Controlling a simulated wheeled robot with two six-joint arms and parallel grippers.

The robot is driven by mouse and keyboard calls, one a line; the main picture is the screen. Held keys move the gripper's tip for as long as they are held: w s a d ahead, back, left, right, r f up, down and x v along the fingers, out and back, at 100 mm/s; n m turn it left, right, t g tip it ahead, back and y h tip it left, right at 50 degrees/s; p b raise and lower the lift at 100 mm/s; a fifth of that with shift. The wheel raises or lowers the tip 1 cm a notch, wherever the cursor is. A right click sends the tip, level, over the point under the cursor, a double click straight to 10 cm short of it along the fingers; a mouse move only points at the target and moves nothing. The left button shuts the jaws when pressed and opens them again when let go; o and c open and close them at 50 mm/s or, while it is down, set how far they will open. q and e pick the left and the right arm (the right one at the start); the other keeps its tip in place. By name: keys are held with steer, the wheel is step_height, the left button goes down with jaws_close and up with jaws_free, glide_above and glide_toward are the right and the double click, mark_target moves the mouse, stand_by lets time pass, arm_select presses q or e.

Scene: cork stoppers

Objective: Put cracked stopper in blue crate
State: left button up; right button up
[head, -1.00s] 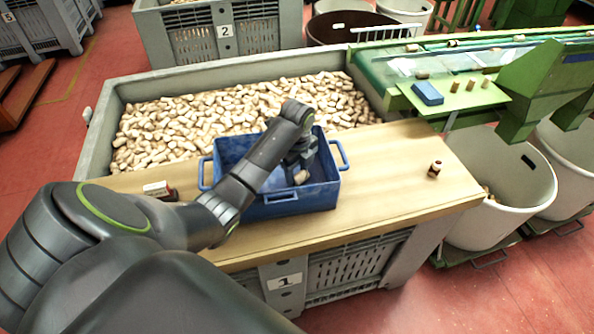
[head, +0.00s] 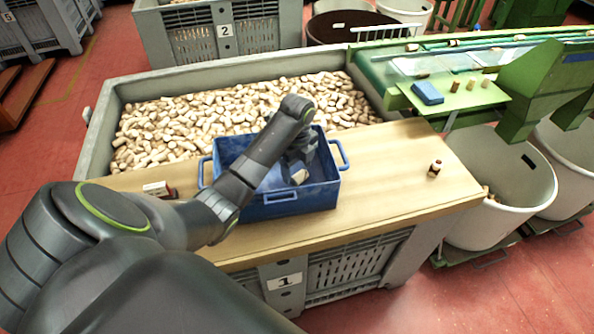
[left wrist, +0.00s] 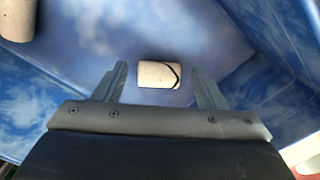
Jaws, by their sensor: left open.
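The blue crate (head: 330,190) stands on the wooden bench top. My left gripper (left wrist: 161,80) is inside the crate, open and empty. In the left wrist view a pale stopper with a dark curved crack (left wrist: 157,74) lies on the crate floor, beyond and between the two spread fingertips. Another stopper (left wrist: 17,20) shows at the upper left corner of that view. In the head view one pale stopper (head: 300,177) shows in the crate beside the gripper; I cannot tell which of the two it is. My forearm hides part of the crate.
A large grey bin full of stoppers (head: 235,110) lies behind the bench. The bench (head: 390,170) right of the crate is mostly clear.

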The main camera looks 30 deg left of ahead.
arm_select(q)
step_height(320, 180, up, 4)
steer(key=shift+r, duration=0.1)
step_height(320, 180, up, 6)
steer(key=p, duration=0.7)
steer(key=shift+r, duration=0.2)
